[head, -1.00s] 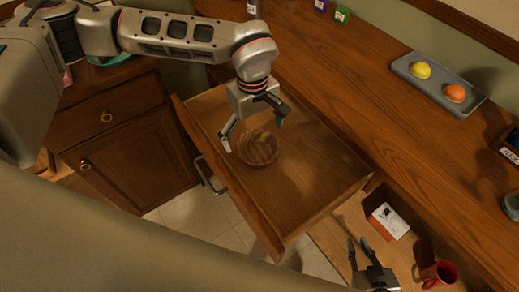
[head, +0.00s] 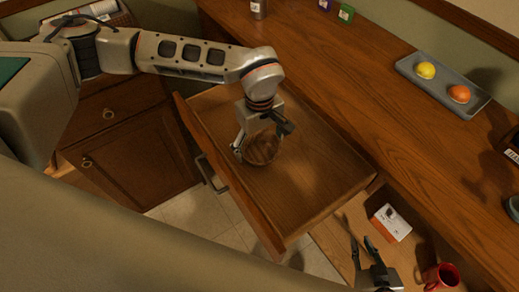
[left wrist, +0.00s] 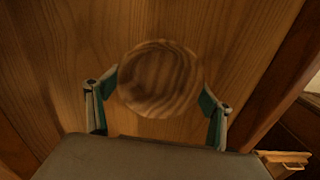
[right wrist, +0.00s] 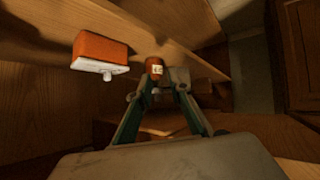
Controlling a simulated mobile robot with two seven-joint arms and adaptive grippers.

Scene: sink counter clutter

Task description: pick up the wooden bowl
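The round wooden bowl (head: 263,148) sits in the open drawer (head: 310,190), partly hidden by my left gripper. My left gripper (head: 264,143) is lowered over it, with one finger on each side. In the left wrist view the bowl (left wrist: 160,80) is a striped brown disc between the two spread fingers (left wrist: 158,95). The fingers are very close to its sides; contact cannot be made out. My right gripper (head: 361,243) is open and empty at the lower right, also in the right wrist view (right wrist: 160,92).
The counter holds a grey tray (head: 408,66) with a yellow fruit (head: 426,70) and an orange fruit (head: 459,93). A white-topped box (head: 391,223) and a red mug (head: 441,277) are near my right gripper. The drawer front and handle (head: 211,175) stick out over the floor.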

